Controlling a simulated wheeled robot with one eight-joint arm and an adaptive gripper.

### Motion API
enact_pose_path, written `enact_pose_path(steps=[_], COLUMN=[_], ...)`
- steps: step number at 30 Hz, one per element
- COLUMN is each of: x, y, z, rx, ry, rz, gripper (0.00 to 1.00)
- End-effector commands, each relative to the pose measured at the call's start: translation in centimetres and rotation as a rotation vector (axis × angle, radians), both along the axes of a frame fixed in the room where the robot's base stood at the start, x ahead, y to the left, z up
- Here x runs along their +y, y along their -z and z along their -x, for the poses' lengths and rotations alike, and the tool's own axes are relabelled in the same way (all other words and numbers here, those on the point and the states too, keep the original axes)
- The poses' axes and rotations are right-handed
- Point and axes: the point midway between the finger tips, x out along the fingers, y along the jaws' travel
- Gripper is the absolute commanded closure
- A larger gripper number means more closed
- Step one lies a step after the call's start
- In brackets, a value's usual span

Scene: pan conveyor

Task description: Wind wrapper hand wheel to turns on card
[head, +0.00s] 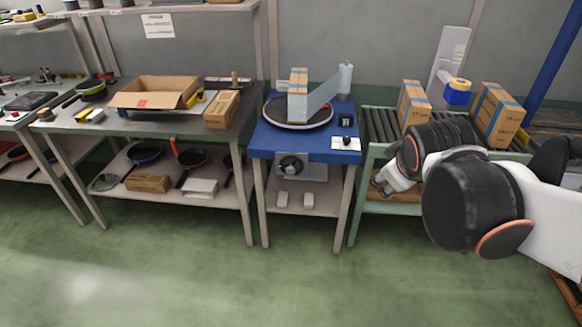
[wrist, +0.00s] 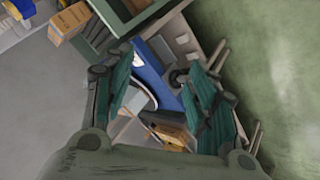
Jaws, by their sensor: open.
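The wrapper is a blue-topped stand (head: 270,142) with a round dark turntable (head: 300,124). A carton (head: 297,90) with blue tape stands on the turntable, and clear film runs from it to an upright roll (head: 345,78). The hand wheel (head: 291,166) is a dark disc on a grey housing under the blue top, at the front. A small white card (head: 346,142) lies at the top's front right; its writing is too small to read. My gripper (head: 381,184) is right of the stand, apart from the wheel. In the wrist view my gripper (wrist: 163,88) is open and empty, its green-padded fingers apart.
A roller conveyor (head: 381,122) with taped cartons (head: 413,104) stands right of the wrapper, behind my arm. A workbench (head: 60,122) with an open carton (head: 155,92) and pans below stands to the left. The green floor (head: 200,275) in front is clear.

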Motion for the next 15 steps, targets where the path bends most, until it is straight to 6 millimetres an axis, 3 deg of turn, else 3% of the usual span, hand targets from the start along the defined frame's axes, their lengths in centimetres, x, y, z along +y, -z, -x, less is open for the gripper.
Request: enact_pose_path(steps=[1, 8, 15], x=[0.5, 2.9, 6.1], y=[0.0, 1.3, 4.3], z=[-1.9, -9.1, -16.1], rx=[-0.005, -0.028, -0.048], ry=[-0.049, -0.276, -0.506], rz=[0.049, 0.294, 0.559], gripper=[0.48, 0.48, 0.48])
